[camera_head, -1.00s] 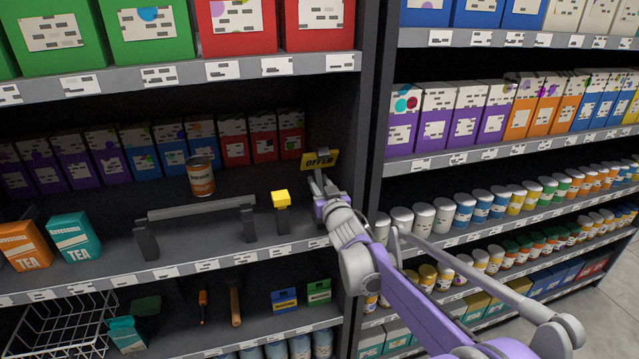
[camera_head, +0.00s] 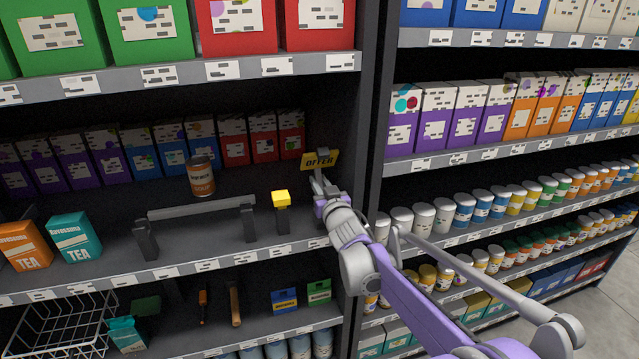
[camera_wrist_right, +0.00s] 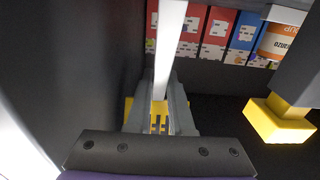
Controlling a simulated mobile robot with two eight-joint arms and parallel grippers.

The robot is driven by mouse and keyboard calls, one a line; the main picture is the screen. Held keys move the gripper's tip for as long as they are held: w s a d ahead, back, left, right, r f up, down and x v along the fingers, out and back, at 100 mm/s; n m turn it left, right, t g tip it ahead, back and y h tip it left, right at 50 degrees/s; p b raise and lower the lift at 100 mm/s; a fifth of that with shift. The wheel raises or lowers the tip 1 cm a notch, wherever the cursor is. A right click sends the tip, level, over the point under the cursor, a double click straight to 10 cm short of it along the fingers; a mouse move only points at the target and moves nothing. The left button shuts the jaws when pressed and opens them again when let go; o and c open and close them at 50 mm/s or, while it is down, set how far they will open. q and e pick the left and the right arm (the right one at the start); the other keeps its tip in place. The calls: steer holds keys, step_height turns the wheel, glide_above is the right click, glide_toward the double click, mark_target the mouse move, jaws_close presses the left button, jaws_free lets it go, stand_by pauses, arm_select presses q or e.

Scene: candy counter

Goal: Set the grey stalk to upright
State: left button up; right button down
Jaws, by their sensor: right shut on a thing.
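The pale grey stalk (camera_wrist_right: 170,45) runs almost straight up the right wrist picture, which shows the shelf upside down. My right gripper (camera_wrist_right: 157,100) is shut on it, close to a yellow sign (camera_wrist_right: 155,118) behind the fingers. In the head view the yellow OFFER sign (camera_head: 320,159) sits just above my right gripper (camera_head: 318,185), tilted slightly in the picture. There the gripper hides most of the stalk, and I cannot tell its exact lean. The stalk's foot is not visible. My left gripper is not in view.
A post with a yellow block (camera_head: 281,199) stands just left of my right gripper. Further left are a low grey bar on two dark supports (camera_head: 200,209) and a can (camera_head: 201,178). The dark shelf upright (camera_head: 372,120) is close on the right. Boxes line the back.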

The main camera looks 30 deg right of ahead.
stand_by(0.6)
steer(key=shift+s+a+r+t, duration=0.15)
steer(key=shift+s+t, duration=0.2)
steer(key=shift+t, duration=0.25)
steer(key=shift+s+t, duration=0.3)
steer(key=shift+s, duration=0.05)
steer(key=shift+s+a+t+h+b, duration=0.15)
steer(key=shift+s+t+b, duration=0.25)
steer(key=shift+t+b, duration=0.15)
steer(key=shift+s+a+t+h+b, duration=0.1)
steer(key=shift+s+t+h+b, duration=0.05)
steer(key=shift+s+t+b, duration=0.35)
steer(key=shift+s+a+r+t+h+b, duration=0.15)
steer(key=shift+s+r+t+h+b, duration=0.1)
steer(key=shift+s+t+h+b, duration=0.4)
steer(key=shift+w+y, duration=0.1)
steer(key=shift+y, duration=0.15)
steer(key=c, duration=0.8)
jaws_free()
